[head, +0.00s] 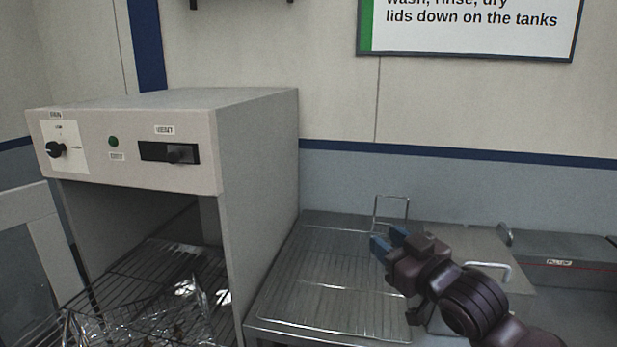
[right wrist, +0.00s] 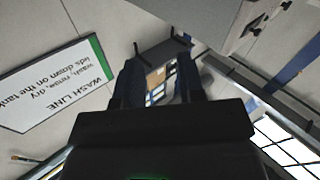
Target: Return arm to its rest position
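My right arm comes in from the lower right of the head view. Its right gripper (head: 388,243) has blue fingertips and points left, above the right part of a wire rack (head: 325,283). In the right wrist view the two dark fingers of the right gripper (right wrist: 158,72) stand apart with nothing between them. That view is tilted, looking across the room past the fingers. My left arm and gripper are not in view.
A grey dryer cabinet (head: 258,150) with an open front stands left of the rack. Shiny, crumpled-looking metal pieces (head: 190,300) lie on its inner wire shelf. A grey lidded tank (head: 565,246) is at right. A wall sign (head: 470,25) hangs above.

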